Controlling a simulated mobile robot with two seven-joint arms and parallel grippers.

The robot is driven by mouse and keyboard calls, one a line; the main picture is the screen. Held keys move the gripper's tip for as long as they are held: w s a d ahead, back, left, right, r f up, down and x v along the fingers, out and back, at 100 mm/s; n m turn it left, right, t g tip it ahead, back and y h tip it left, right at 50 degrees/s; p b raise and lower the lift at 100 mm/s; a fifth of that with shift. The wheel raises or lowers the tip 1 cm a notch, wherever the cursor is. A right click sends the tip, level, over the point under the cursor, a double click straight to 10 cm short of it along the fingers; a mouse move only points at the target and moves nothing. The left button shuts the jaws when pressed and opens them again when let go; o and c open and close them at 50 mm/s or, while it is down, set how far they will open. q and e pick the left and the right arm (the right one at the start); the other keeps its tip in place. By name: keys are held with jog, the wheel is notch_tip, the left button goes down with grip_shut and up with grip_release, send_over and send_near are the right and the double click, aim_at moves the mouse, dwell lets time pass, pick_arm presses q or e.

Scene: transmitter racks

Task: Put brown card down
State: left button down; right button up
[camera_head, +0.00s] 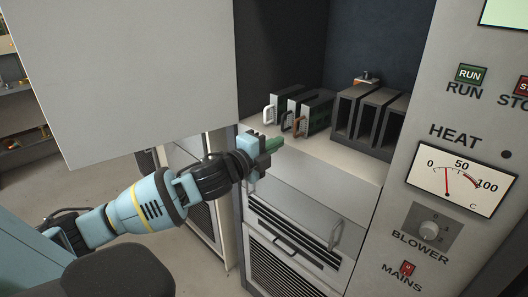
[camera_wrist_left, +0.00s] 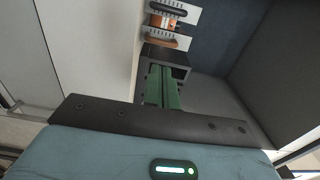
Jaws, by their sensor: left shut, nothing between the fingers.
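The brown card (camera_head: 317,117) stands upright on the pale shelf, at the right end of a row of cards, with its brown handle facing out. My left gripper (camera_head: 274,145) is in front of and slightly left of that handle, near the shelf edge. Its green fingers are shut and empty; they also show in the left wrist view (camera_wrist_left: 161,87). In the head view the fingertips look apart from the handle. My right gripper is not in view.
A card with a white handle (camera_head: 270,113) and one with a black handle stand beside the brown card. A dark slotted rack (camera_head: 344,117) stands to the right. A large grey panel (camera_head: 130,75) blocks the upper left. The control panel (camera_head: 448,130) is at right.

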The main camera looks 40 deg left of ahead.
pick_arm(q)
jog(key=shift+s+r, duration=0.1)
jog(key=shift+s, duration=1.95)
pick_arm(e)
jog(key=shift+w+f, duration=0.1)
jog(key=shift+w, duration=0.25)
pick_arm(q)
jog(key=shift+a, duration=0.1)
